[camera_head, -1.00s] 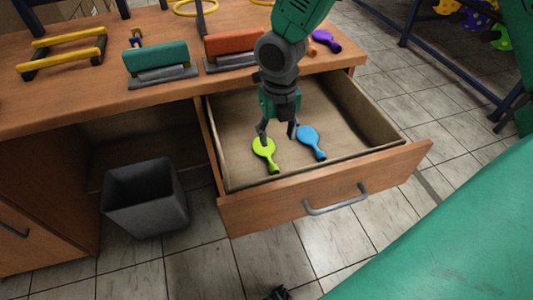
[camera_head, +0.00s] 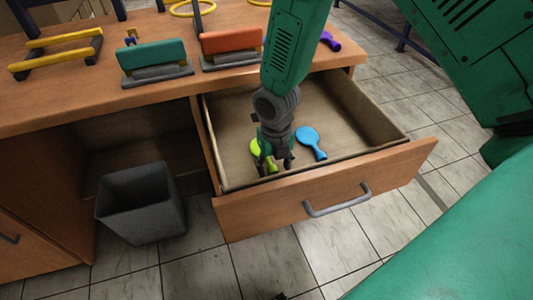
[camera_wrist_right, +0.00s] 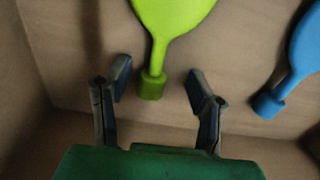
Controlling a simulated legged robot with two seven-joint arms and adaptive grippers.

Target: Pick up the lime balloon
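The lime balloon (camera_head: 256,147) lies flat in the open drawer (camera_head: 322,190), partly hidden behind my right gripper (camera_head: 275,165) in the head view. In the right wrist view the lime balloon (camera_wrist_right: 170,20) points its neck toward me. The neck's end sits between and slightly beyond the two fingertips of my right gripper (camera_wrist_right: 158,85). The fingers are apart, with a gap on both sides of the neck, and they hold nothing. My left gripper is not identifiable in view.
A blue balloon (camera_head: 310,140) lies right of the lime one; it also shows in the right wrist view (camera_wrist_right: 305,50). The drawer walls surround both. A purple balloon (camera_head: 330,41) lies on the desk (camera_head: 100,100). A grey bin (camera_head: 142,205) stands on the floor at left.

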